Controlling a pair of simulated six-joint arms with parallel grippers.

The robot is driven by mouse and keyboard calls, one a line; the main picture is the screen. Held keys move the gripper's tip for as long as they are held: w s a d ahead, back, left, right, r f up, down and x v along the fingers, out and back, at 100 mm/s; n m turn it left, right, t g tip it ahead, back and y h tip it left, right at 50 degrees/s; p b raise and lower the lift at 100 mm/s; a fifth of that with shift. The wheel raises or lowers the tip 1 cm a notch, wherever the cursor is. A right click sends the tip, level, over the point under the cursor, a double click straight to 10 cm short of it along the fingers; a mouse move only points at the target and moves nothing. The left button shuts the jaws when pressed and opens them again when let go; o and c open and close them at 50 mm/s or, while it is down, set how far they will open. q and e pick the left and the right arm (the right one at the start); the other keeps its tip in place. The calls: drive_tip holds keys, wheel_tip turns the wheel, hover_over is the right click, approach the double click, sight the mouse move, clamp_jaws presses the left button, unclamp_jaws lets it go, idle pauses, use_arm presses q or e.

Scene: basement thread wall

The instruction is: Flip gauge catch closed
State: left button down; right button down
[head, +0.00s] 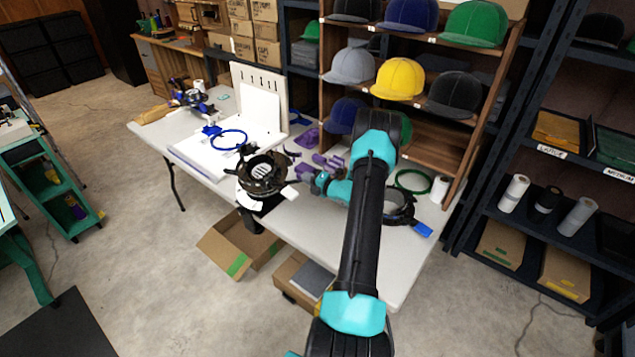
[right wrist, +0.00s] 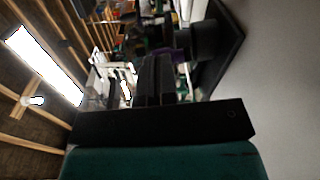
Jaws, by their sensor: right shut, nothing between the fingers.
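A round dark fixture with a pale striped centre (head: 264,172) stands at the front edge of the white table; it looks like the gauge. A white tab (head: 290,192) sticks out at its lower right. I cannot tell which part is the catch or how it sits. My right gripper (head: 297,170) is just to the right of the fixture, pointing left towards it; contact is unclear. In the right wrist view its black fingers (right wrist: 157,78) are together and empty, with dark and purple shapes beyond, too blurred to name. My left gripper does not show.
The white table (head: 405,265) also carries a blue ring (head: 229,139), a green ring (head: 412,181) and a second dark ring frame (head: 400,207). A wooden cap rack (head: 452,172) rises behind my right arm. An open cardboard box (head: 222,250) lies below.

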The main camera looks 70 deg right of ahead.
drive_tip(key=shift+w, duration=0.2)
drive_tip(key=shift+s, duration=0.15)
drive_tip(key=s+a, duration=0.1)
drive_tip(key=s, duration=1.2)
drive_tip(key=shift+s+r, duration=0.35)
drive_tip(key=shift+r, duration=0.1)
